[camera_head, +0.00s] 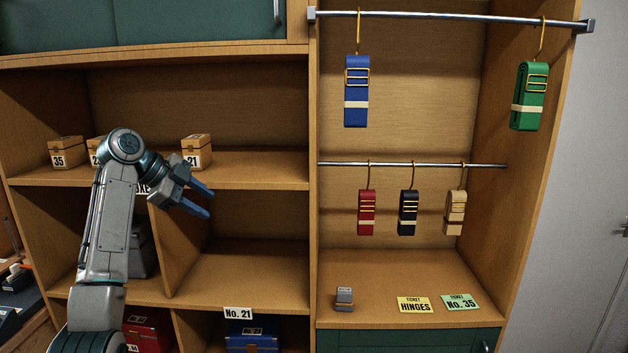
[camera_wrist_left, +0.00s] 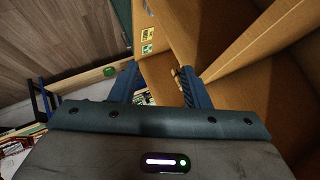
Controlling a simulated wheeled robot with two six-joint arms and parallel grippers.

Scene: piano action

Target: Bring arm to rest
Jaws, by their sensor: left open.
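My left gripper (camera_head: 203,202) is open and empty in the head view. It hangs in front of the left shelving, just below the shelf that bears the small numbered boxes, with its blue fingers pointing right. In the left wrist view the two fingers (camera_wrist_left: 157,82) stand apart with nothing between them. My left arm (camera_head: 112,220) rises from the lower left and bends at the top towards the gripper. My right gripper is in neither view.
A box marked 21 (camera_head: 197,151) and a box marked 35 (camera_head: 66,152) stand on the upper shelf (camera_head: 260,182). Blue (camera_head: 357,92) and green (camera_head: 530,97) straps hang at the right, with several smaller ones below. Yellow (camera_head: 415,304) and green (camera_head: 461,302) tickets lie beneath.

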